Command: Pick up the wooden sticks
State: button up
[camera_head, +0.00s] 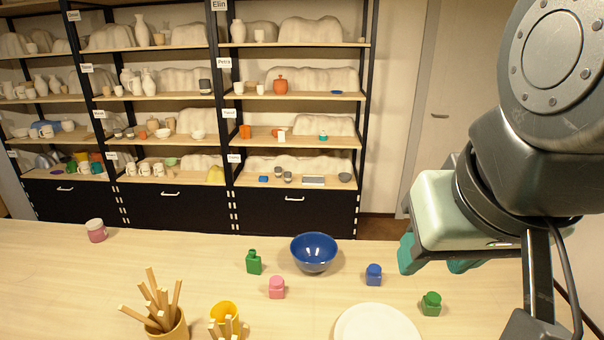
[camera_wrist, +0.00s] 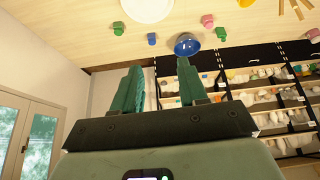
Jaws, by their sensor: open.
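Several wooden sticks (camera_head: 152,292) stand fanned out in a tan cup (camera_head: 178,330) at the front left of the table in the head view. More pale stick ends (camera_head: 228,326) show at the bottom edge, by a yellow cup (camera_head: 224,309); what holds them is cut off. In the wrist view some sticks (camera_wrist: 298,9) show at the top right corner. My gripper (camera_head: 436,262) is at the right in the head view, above the table's far edge and well away from the sticks. Its green fingers (camera_wrist: 158,68) are apart with nothing between them.
A pink-and-white jar (camera_head: 96,231) stands far left. Loaded shelves (camera_head: 296,96) stand behind. The table's left middle is clear.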

jog(key=shift+o, duration=0.3)
jog(key=o, duration=0.9)
jog(key=w+a+f+m+g+y, duration=0.25)
jog(key=a+f+m+y, duration=0.35)
jog(key=f, duration=0.6)
jog(key=w+a+f+m+g+y, duration=0.1)
jog(key=w+a+f+m+y, duration=0.2)
jog(key=a+f+m+y, duration=0.55)
jog(key=w+a+f+m+g+y, duration=0.2)
jog(key=w+a+f+m+y, duration=0.15)
jog(key=f, duration=1.05)
jog(key=a, duration=1.1)
jog(key=shift+w+a+f, duration=0.1)
jog(key=shift+a+f, duration=0.05)
jog(key=shift+a, duration=0.05)
